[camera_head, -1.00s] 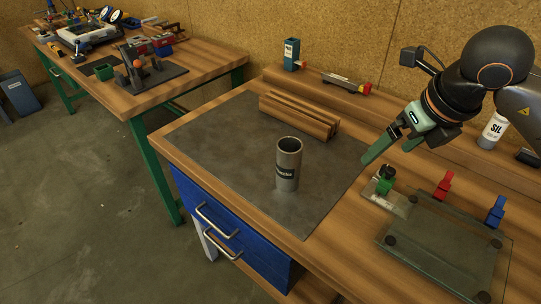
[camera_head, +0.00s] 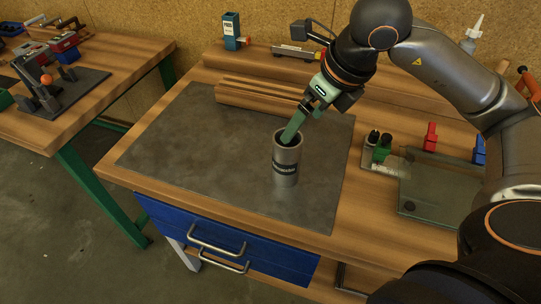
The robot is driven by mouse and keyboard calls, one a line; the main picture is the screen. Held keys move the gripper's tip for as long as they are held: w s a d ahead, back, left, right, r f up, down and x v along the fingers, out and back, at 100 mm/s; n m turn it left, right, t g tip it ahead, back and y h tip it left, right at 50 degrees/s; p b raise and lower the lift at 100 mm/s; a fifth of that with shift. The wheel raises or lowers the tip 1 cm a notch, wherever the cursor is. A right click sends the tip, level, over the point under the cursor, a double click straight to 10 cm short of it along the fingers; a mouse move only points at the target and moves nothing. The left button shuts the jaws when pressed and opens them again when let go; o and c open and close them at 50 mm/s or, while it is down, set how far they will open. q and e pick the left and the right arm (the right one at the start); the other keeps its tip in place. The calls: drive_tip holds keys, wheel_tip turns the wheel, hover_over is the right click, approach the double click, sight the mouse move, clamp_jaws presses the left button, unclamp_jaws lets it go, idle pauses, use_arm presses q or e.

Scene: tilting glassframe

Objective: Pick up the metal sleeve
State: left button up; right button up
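The metal sleeve (camera_head: 286,166) is a grey open-topped cylinder with a dark label band. It stands upright on the dark mat (camera_head: 190,150) on the workbench. My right gripper (camera_head: 291,134), with green fingers, points down and left at the sleeve's top opening. The fingertips are at the rim and seem to reach into the mouth; I cannot tell whether they touch the wall. The finger gap is hard to make out. My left gripper is not in view.
A glass plate (camera_head: 440,188) with green, red and blue clamps lies to the right. The mat left of the sleeve is clear.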

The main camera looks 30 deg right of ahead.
sight(295, 137)
drive_tip(key=x, duration=0.6)
drive_tip(key=shift+f, duration=0.1)
drive_tip(key=shift+x, duration=3.15)
drive_tip(key=shift+w+a, duration=0.1)
drive_tip(key=shift+w, duration=0.05)
drive_tip(key=shift+c, duration=0.2)
drive_tip(key=c, duration=1.4)
